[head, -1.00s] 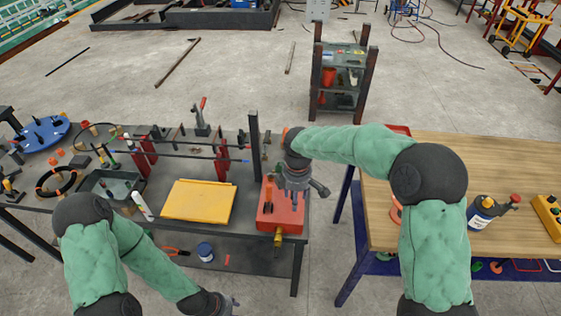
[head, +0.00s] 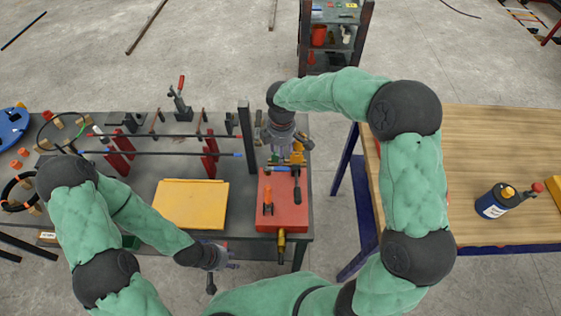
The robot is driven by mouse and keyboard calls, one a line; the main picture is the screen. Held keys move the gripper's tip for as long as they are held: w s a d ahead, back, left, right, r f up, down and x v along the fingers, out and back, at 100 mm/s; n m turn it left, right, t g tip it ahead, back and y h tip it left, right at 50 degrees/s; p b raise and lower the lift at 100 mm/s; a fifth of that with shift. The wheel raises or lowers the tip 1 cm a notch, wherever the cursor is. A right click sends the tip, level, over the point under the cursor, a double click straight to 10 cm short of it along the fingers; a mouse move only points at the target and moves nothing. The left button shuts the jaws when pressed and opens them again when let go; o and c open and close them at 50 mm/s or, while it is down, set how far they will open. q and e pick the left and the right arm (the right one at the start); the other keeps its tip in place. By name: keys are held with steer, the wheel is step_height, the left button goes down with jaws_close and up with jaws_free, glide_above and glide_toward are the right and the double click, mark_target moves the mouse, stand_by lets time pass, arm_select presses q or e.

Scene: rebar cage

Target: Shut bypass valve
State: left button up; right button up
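A red box-shaped unit (head: 297,212) sits at the right end of the dark workbench. On its top are an orange-red lever (head: 268,202) at the left and a dark lever (head: 297,188) at the right. A brass fitting (head: 281,241) sticks out of its front. I cannot tell which part is the bypass valve. My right gripper (head: 285,148) is above the back edge of the unit, pointing down; its fingers look spread and empty, tips partly hidden. My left gripper (head: 224,270) is at the bench's front edge, left of the unit, open and empty.
A yellow panel (head: 190,204) lies left of the red unit. A dark upright post (head: 246,140) stands behind it, near my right gripper. Bars on red stands (head: 122,148) and a clamp (head: 181,100) are farther left. A wooden table (head: 490,150) with a blue bottle (head: 494,203) is at right.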

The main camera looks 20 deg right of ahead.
mark_target(276, 169)
step_height(276, 169, down, 8)
steer(key=shift+f+b, duration=0.1)
steer(key=shift+b, duration=0.6)
jaws_close()
